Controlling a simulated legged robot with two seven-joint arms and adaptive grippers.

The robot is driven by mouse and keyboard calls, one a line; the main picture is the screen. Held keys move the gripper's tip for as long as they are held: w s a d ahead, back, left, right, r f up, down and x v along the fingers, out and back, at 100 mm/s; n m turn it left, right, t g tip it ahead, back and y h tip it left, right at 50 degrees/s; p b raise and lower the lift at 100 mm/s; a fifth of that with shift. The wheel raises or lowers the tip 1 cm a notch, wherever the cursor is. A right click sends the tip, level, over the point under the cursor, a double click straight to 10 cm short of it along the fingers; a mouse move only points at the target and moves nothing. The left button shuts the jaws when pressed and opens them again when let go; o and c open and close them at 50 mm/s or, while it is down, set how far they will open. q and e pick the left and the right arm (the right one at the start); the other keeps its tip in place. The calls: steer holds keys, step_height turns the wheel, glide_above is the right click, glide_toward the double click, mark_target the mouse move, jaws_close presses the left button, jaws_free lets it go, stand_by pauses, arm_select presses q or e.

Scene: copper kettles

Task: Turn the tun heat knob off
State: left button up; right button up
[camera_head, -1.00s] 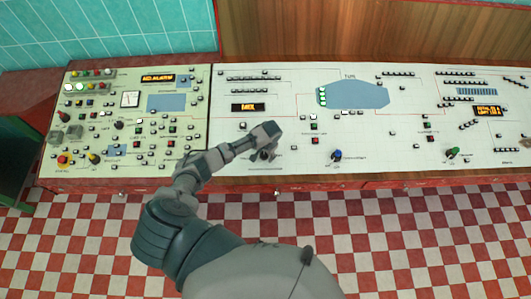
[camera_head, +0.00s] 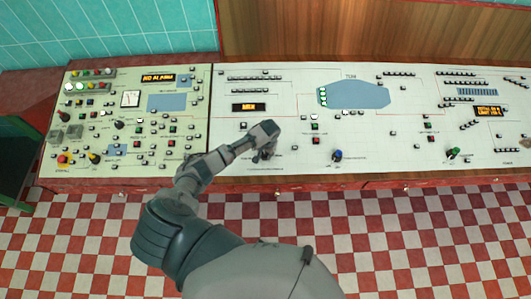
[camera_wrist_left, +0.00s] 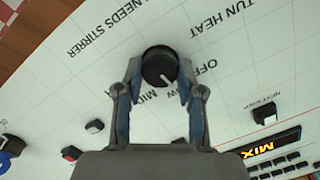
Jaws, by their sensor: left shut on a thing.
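The tun heat knob (camera_wrist_left: 160,66) is round and black with a white pointer line, beside the printed words "TUN HEAT" and "OFF" in the left wrist view. Its pointer slants down and to the right in that view, towards the partly hidden "LOW" and "MID" labels. My left gripper (camera_wrist_left: 160,70) has a finger on each side of the knob and is shut on it. In the head view my left gripper (camera_head: 264,156) reaches down to the panel's front part and largely hides the knob. My right gripper is not in view.
The white control panel (camera_head: 290,115) carries many small buttons. A blue knob (camera_head: 337,155) and a green knob (camera_head: 453,152) stand farther right. An orange "MIX" display (camera_wrist_left: 270,146) is near the gripper. A separate panel section (camera_head: 80,150) lies to the left.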

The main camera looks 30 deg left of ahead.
mark_target(265, 155)
arm_select(q)
steer(key=n, duration=0.6)
steer(key=shift+a+h, duration=0.1)
steer(key=shift+h, duration=0.3)
steer(key=shift+n, duration=0.3)
steer(key=o, duration=1.1)
steer(key=shift+o, duration=0.2)
step_height(265, 155, up, 12)
steer(key=shift+s, duration=0.2)
steer(key=shift+s+f, duration=0.1)
steer(key=shift+f, duration=0.1)
